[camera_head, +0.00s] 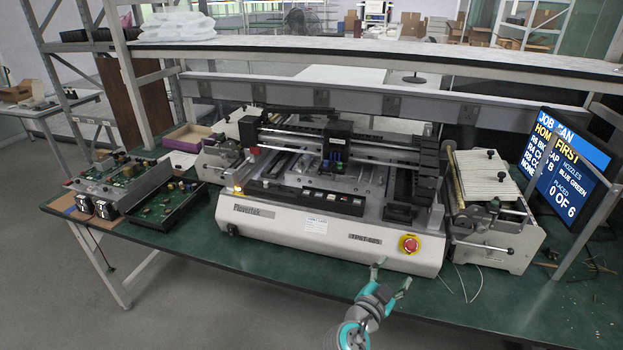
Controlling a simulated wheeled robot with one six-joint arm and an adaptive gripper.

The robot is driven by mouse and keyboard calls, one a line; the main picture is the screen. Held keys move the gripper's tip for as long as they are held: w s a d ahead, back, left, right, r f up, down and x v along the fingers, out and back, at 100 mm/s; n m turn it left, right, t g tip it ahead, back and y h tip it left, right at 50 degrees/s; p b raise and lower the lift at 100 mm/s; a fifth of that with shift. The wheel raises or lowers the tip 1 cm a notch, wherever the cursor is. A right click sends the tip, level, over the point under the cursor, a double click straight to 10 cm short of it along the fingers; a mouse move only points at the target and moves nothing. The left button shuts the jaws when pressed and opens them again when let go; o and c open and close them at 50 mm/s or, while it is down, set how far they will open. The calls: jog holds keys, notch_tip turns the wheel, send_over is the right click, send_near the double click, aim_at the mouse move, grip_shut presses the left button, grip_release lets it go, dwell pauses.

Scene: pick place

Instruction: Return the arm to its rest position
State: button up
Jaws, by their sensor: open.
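My gripper (391,279) is at the lower middle of the head view, in front of the pick-and-place machine (277,221). Its teal fingers are spread apart with nothing between them. The fingertips point toward the machine's front panel, just below the red emergency stop button (410,244). From this view I cannot tell the exact gap between fingertips and panel. My arm comes up from the bottom edge, and most of it is out of view.
The machine stands on a green-topped bench (290,277). Circuit boards in trays (165,209) lie at the left. A feeder unit (492,225) and a monitor (570,175) reading "0 OF 6" stand at the right. A shelf (400,52) runs above. The floor (100,318) at lower left is clear.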

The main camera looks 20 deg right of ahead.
jog(key=s+a+f+n+t+y, duration=0.1)
jog(key=s+a+f+n+y, duration=0.3)
jog(key=s, duration=0.3)
jog(key=s+a+f+n+t+y, duration=0.1)
jog(key=s+a+f+n+y, duration=0.25)
jog(key=s+f, duration=0.3)
jog(key=s+a+f+n+t+y, duration=0.1)
jog(key=s+a+f+n+y, duration=0.25)
jog(key=s, duration=0.45)
jog(key=s+a+r+n+y, duration=0.1)
jog(key=s+r, duration=0.3)
jog(key=s, duration=0.3)
jog(key=s+a+r+n+t+y, duration=0.1)
jog(key=s+a+r+n, duration=0.1)
jog(key=s, duration=0.5)
jog(key=s+a+r+n+y, duration=0.1)
jog(key=s+a+r, duration=0.1)
jog(key=s+r, duration=0.3)
jog(key=shift+s+a+r+t, duration=0.15)
jog(key=shift+s+r+t, duration=0.2)
jog(key=shift+s, duration=0.6)
